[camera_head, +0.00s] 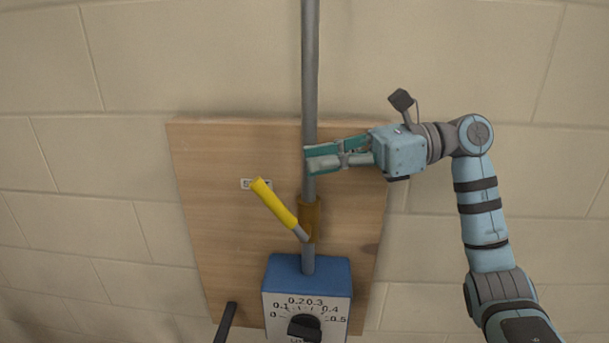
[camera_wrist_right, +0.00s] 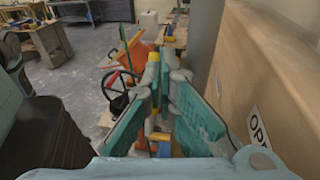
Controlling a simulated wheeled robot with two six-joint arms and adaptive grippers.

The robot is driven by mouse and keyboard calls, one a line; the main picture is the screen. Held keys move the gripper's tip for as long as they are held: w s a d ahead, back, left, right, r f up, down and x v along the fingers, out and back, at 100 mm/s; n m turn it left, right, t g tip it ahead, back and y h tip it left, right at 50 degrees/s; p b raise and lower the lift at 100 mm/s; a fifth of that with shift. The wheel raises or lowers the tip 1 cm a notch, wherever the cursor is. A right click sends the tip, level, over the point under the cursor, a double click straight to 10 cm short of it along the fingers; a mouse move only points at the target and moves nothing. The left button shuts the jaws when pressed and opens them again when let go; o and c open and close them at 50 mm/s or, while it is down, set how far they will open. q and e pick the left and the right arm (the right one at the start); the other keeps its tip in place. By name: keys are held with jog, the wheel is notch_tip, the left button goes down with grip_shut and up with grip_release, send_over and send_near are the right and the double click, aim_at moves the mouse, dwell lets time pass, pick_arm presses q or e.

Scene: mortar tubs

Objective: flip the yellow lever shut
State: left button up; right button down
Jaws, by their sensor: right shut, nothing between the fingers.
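The yellow lever (camera_head: 273,203) slants up and to the left from a brown valve body (camera_head: 309,219) on a vertical grey pipe (camera_head: 310,70). My right gripper (camera_head: 308,160) comes in from the right, above the valve and the lever. Its fingers are shut and empty and overlap the pipe in the head view; I cannot tell if they touch it. In the right wrist view the fingers (camera_wrist_right: 163,95) point away from the camera, and a small yellow patch shows near their tips; I cannot tell if it is the lever. My left gripper is not in view.
A wooden board (camera_head: 220,150) backs the pipe on a block wall. A blue box (camera_head: 308,272) with a dial sits below the valve. A dark bar (camera_head: 226,322) stands at lower left.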

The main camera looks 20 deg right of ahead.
jog(key=s+d+r, duration=0.1)
jog(key=d+r, duration=0.3)
jog(key=d, duration=0.2)
jog(key=shift+s+d+r, duration=0.2)
jog(key=shift+d+r, duration=0.1)
jog(key=shift+d, duration=0.1)
jog(key=shift+a, duration=0.1)
